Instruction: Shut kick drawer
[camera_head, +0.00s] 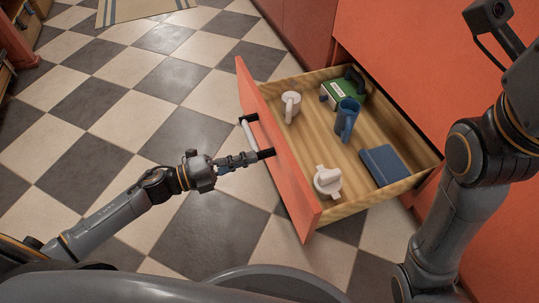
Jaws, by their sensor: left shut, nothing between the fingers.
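The kick drawer (272,142) stands pulled out of the red cabinet at floor level. It has a red front, wooden sides and a pale bar handle with dark mounts (249,133). My left gripper (256,156) is shut and empty, in front of the drawer front near the handle's lower mount. I cannot tell whether it touches the handle. My right arm (460,180) comes down at the right, over the cabinet side. Its gripper is not in view.
In the drawer are a white mug (291,106), a blue mug (347,119), a green box (342,94), a dark blue block (384,165) and a white item (328,180). The checkered floor (130,120) to the left is clear. A striped rug (140,8) lies at the back.

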